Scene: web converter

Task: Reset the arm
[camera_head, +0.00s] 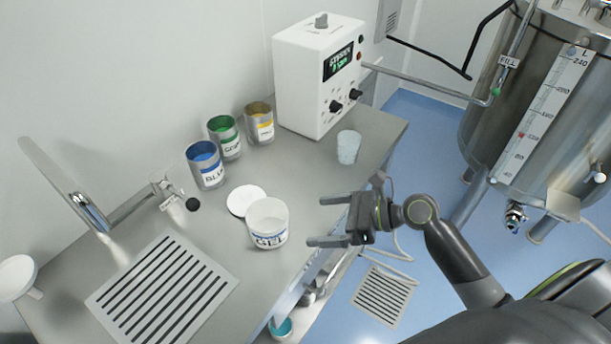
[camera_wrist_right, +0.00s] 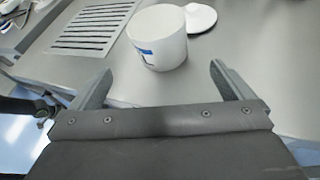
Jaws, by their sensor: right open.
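My right gripper (camera_head: 322,221) is open and empty, above the front edge of the grey bench, to the right of the white tub (camera_head: 268,222). Its two fingers point left toward the tub, apart from it. In the right wrist view the open fingers (camera_wrist_right: 165,85) show with the tub (camera_wrist_right: 158,38) beyond them. The tub is upright with its lid off. My right arm (camera_head: 450,250) comes in from the lower right. My left gripper is not in view.
A white lid (camera_head: 246,200) lies behind the tub. Blue (camera_head: 206,165), green (camera_head: 224,138) and yellow (camera_head: 259,122) cans stand along the wall. A white control box (camera_head: 318,75), a clear beaker (camera_head: 348,147), a tap (camera_head: 100,215) and drain grate (camera_head: 163,290) are nearby. A steel tank (camera_head: 490,120) stands right.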

